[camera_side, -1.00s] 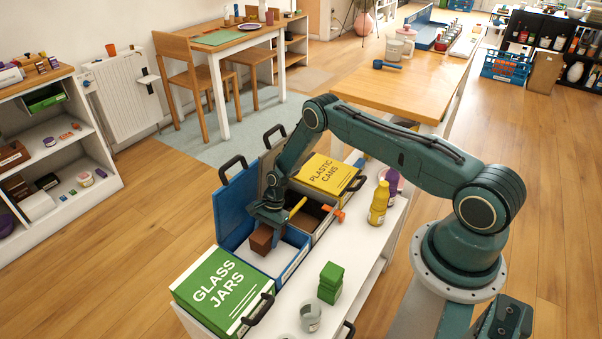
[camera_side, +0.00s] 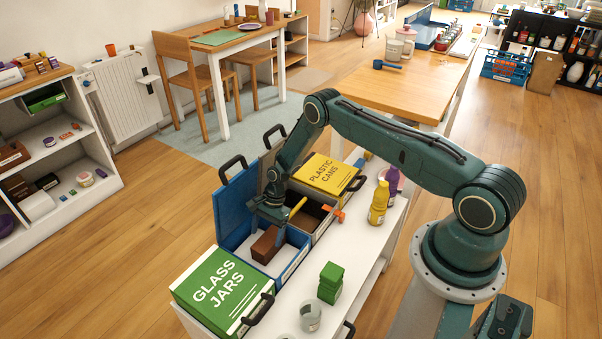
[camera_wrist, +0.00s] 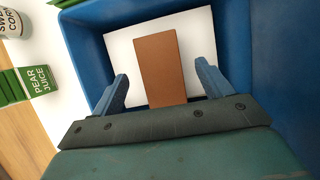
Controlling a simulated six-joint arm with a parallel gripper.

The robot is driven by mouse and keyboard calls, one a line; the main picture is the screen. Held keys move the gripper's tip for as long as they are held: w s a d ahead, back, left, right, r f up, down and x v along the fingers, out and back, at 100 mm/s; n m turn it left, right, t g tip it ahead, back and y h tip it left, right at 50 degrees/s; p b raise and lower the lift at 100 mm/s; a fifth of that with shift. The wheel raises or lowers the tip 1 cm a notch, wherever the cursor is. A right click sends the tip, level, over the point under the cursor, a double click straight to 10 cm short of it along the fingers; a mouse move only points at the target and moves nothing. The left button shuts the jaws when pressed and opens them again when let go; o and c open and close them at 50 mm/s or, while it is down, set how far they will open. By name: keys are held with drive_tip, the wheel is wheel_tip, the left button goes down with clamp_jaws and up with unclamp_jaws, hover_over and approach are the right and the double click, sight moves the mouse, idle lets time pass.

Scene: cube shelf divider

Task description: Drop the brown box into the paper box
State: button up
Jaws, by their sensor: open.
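The brown box (camera_side: 266,245) lies inside the open blue paper box (camera_side: 292,268), on its white bottom. In the wrist view the brown box (camera_wrist: 160,68) sits on the white floor between the blue walls (camera_wrist: 82,45). My gripper (camera_side: 270,222) is just above the blue box, over the brown box. In the wrist view its two fingers (camera_wrist: 163,80) are spread, with a gap on each side of the brown box. The blue lid (camera_side: 235,205) stands raised at the back.
A closed green "GLASS JARS" box (camera_side: 222,293) stands on the left of the blue box. A yellow "PLASTIC CANS" lid (camera_side: 328,173) and an orange-headed hammer (camera_side: 338,213) are on the right.

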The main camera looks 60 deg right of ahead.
drive_tip(key=v, duration=1.2)
drive_tip(key=shift+d+r, duration=0.15)
drive_tip(key=shift+r, duration=0.15)
drive_tip(key=s+a+r+n+t+h, duration=0.1)
drive_tip(key=s+a+r+n, duration=0.15)
drive_tip(key=r, duration=0.85)
drive_tip(key=s+a+r+n+h, duration=0.1)
drive_tip(key=s+r+n, duration=0.25)
drive_tip(key=r, duration=0.75)
drive_tip(key=s+a+r+n+t+h, duration=0.1)
drive_tip(key=s+a+r+n, duration=0.15)
drive_tip(key=r, duration=0.85)
drive_tip(key=s+a+r+n+t, duration=0.1)
drive_tip(key=s+r+n, duration=0.2)
drive_tip(key=s, duration=0.5)
drive_tip(key=s+a+r+n+t+h, duration=0.1)
drive_tip(key=s+r+n, duration=0.2)
drive_tip(key=s, duration=0.5)
drive_tip(key=s+a+r+n+t, duration=0.1)
drive_tip(key=s+r+n, duration=0.2)
drive_tip(key=s, duration=0.5)
drive_tip(key=shift+a+t, duration=0.3)
